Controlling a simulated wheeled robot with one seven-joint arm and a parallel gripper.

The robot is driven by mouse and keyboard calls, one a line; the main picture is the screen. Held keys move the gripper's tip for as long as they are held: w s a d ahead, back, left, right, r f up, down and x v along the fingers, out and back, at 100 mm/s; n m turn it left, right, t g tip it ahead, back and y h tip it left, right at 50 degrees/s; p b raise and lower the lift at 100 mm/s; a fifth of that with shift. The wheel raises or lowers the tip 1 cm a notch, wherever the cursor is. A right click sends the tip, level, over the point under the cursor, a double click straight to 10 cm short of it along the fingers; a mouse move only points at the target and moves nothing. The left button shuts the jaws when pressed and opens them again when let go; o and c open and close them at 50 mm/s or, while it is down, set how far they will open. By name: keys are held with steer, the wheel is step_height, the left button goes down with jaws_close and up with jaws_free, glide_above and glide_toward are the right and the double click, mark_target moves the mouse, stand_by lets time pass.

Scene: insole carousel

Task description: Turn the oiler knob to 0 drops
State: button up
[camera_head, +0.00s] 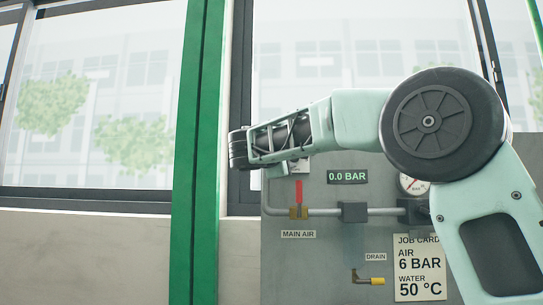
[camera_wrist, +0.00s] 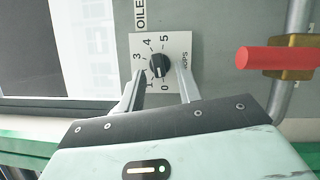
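The oiler knob (camera_wrist: 159,65) is a small black round knob on a white dial plate (camera_wrist: 178,50) with numbers around it, in the wrist view. The 0 is below the knob and the 5 above it. A pale mark shows on the knob, but which number it points at is too small to tell. My gripper (camera_wrist: 162,78) is open, with one finger at each side of the knob; whether either finger touches it I cannot tell. In the head view my arm covers the area of the dial.
A red valve handle (camera_head: 298,191) stands upright on the main air pipe, and shows right of the dial in the wrist view (camera_wrist: 280,58). A 0.0 BAR display (camera_head: 347,177), a gauge (camera_head: 407,184), a job card (camera_head: 420,267) and a yellow-tipped drain lever (camera_head: 377,281) share the panel. A green post (camera_head: 200,150) stands left.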

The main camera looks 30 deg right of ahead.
steer(key=v, duration=1.5)
steer(key=shift+a, duration=0.3)
steer(key=shift+s, duration=0.15)
